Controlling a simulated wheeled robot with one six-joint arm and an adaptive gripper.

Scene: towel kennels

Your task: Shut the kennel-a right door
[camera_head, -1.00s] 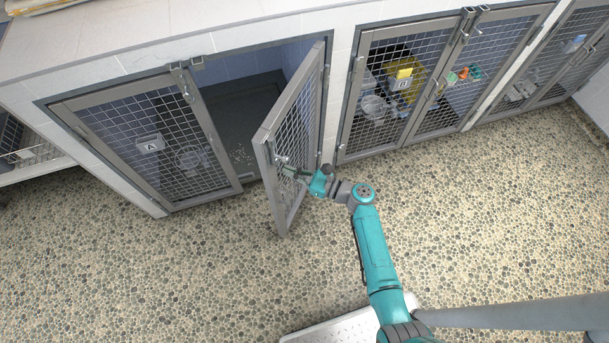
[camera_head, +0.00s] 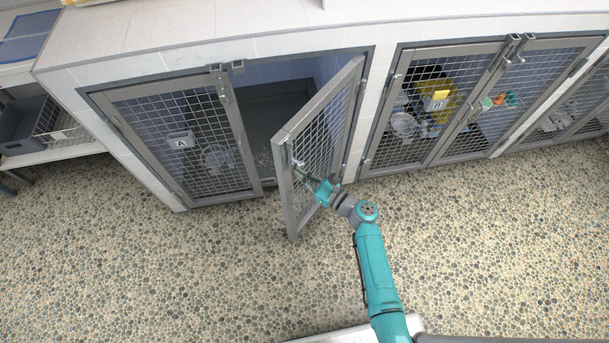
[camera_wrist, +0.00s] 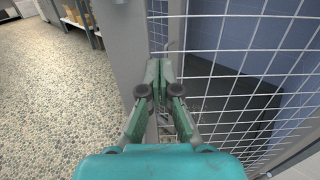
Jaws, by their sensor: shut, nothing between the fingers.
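The kennel-a right door (camera_head: 318,143) is a grey-framed mesh door. It stands well open, swung out from the kennel front on its right-hand side. My gripper (camera_head: 304,175) is at the outer face of this door, near its free edge. In the wrist view my gripper (camera_wrist: 161,72) is shut with nothing between its fingers, and its tips are close to the mesh (camera_wrist: 240,45) and frame post (camera_wrist: 119,45). Whether the tips touch the door I cannot tell.
A shelf with a grey bin (camera_head: 25,125) and a wire basket (camera_head: 65,128) stands at the left. The pebbled floor (camera_head: 180,270) in front is clear.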

